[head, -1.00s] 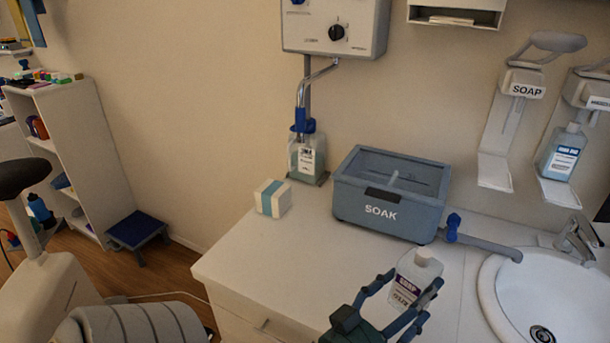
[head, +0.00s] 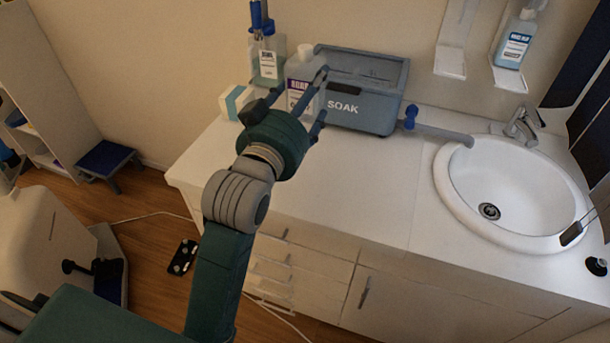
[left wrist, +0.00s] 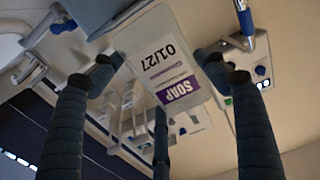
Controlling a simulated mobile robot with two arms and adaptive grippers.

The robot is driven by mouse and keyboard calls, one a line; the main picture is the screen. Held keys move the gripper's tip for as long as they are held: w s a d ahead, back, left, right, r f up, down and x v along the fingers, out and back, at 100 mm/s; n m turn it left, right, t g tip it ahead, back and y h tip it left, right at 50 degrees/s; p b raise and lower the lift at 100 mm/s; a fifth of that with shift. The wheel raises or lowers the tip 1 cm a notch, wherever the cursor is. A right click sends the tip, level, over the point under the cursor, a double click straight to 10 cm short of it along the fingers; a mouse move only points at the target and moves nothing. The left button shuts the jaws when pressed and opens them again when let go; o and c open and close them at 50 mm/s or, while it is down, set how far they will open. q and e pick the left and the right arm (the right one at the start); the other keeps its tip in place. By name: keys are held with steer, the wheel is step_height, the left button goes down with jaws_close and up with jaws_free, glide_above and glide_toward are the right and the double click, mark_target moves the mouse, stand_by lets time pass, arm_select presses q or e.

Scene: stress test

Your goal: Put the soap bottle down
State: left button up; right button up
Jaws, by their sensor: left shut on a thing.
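The soap bottle (head: 301,72) is white with a purple-and-white label. My left gripper (head: 302,104) is shut on it, with dark fingers around its sides. In the head view the bottle looks about upright, in front of the left end of the SOAK box. The gripper partly hides its lower part, so I cannot tell whether its base touches the counter. In the left wrist view the bottle (left wrist: 160,52) is between the fingers (left wrist: 165,95), and its SOAP label reads upside down. My right gripper is not in view.
The blue-grey SOAK box (head: 384,108) stands behind and right of the bottle. A clear bottle (head: 267,62) and a small white-and-teal box (head: 236,101) are to its left. The white counter (head: 350,185) is clear in front. The sink (head: 530,190) is on the right.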

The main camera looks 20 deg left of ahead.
arm_select(q)
steer(key=shift+f+b, duration=1)
steer(key=shift+f, duration=8.7)
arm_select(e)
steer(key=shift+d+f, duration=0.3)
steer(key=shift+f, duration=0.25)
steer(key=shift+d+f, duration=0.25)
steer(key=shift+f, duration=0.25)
arm_select(q)
steer(key=shift+f, duration=0.15)
steer(key=o, duration=0.8)
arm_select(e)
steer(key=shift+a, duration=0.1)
